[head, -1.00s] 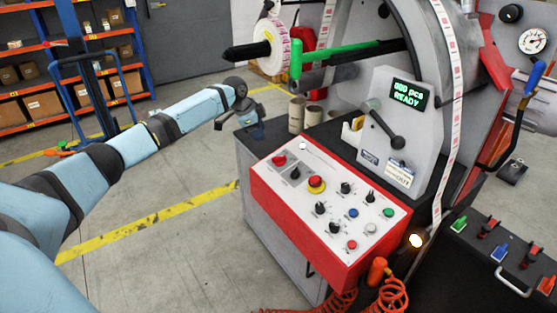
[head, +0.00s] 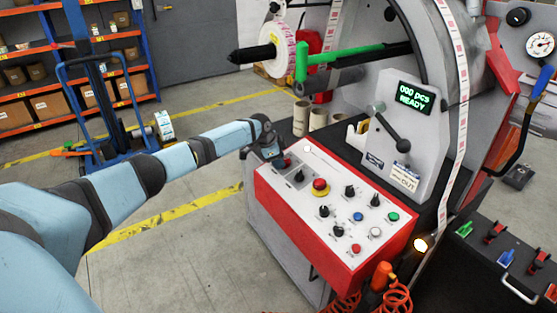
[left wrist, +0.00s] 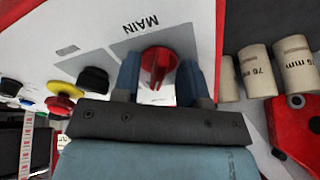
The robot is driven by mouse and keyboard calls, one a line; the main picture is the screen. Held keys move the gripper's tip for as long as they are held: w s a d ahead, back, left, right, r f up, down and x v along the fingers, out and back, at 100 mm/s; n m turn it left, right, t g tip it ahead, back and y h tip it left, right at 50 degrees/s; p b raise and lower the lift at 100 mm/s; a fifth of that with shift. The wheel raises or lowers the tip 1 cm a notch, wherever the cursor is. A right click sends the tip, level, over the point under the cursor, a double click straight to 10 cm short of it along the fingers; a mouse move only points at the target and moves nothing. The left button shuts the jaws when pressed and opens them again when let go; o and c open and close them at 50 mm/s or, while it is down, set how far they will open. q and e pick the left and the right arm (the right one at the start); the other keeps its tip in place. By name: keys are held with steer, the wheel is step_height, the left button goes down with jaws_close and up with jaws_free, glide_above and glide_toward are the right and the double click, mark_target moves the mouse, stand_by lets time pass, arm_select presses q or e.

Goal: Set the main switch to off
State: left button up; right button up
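The main switch (left wrist: 158,62) is a red rotary knob on a grey plate marked MAIN in the left wrist view. Its raised grip runs roughly up and down in that picture. In the head view the red main switch (head: 288,162) shows partly behind my gripper at the panel's back left corner. My left gripper (head: 268,150) is over that corner. In the left wrist view its two blue fingers (left wrist: 160,75) stand on either side of the knob, open around it; whether they touch it I cannot tell. My right gripper is not in view.
The white panel (head: 330,215) also carries a red emergency stop (head: 319,186) on yellow, black knobs and several coloured buttons. The display (head: 412,96) reads 000 pcs READY. Cardboard cores (head: 300,117) stand behind the panel. An orange coiled hose (head: 396,297) hangs in front.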

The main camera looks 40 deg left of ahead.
arm_select(q)
jaws_close()
